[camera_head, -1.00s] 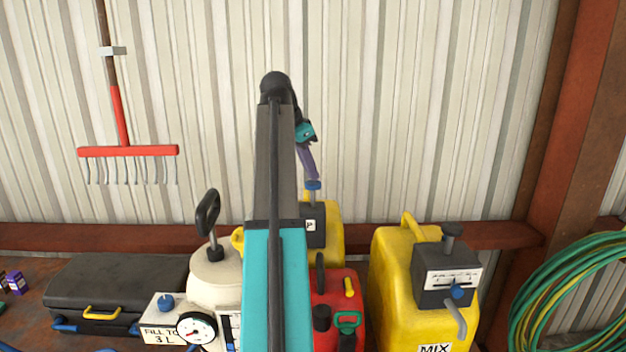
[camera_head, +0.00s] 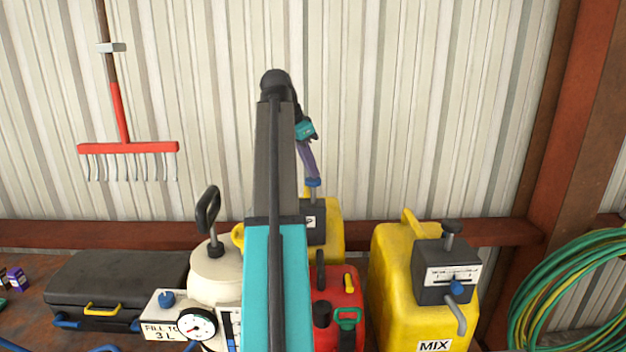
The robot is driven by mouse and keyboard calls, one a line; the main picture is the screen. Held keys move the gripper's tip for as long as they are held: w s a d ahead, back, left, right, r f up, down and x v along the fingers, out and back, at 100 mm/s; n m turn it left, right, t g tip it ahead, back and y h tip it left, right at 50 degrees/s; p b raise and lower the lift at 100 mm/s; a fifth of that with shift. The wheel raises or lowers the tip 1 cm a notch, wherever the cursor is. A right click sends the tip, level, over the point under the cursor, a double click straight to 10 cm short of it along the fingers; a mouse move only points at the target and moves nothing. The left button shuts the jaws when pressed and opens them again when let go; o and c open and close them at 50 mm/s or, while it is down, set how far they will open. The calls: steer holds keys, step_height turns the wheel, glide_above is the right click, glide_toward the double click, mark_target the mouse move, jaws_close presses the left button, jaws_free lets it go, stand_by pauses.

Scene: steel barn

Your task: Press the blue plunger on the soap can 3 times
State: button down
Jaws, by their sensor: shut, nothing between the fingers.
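The soap can is a yellow can (camera_head: 330,238) at the back, with a dark box on its front. Its white label is partly hidden by my arm and shows a letter P. The blue plunger (camera_head: 313,182) stands on a grey stem above the dark box. My gripper (camera_head: 311,174) is purple, shut and empty, and points down from the wrist. Its tips are at the top of the blue plunger and seem to touch it, though contact is hard to tell. My arm hides the can's left part.
A red can (camera_head: 349,290) stands in front of the soap can. A yellow MIX can (camera_head: 392,275) with a dark box and lever is at right. A cream tank (camera_head: 212,270) with a black handle and gauge is at left, beside a black case (camera_head: 115,280). Hoses hang far right.

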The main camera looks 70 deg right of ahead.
mark_target(311, 180)
steer(key=shift+f+b, duration=0.7)
steer(key=shift+f, duration=1.65)
steer(key=shift+r, duration=0.15)
steer(key=shift+r+p, duration=1.4)
steer(key=shift+r, duration=1.2)
steer(key=shift+f, duration=0.2)
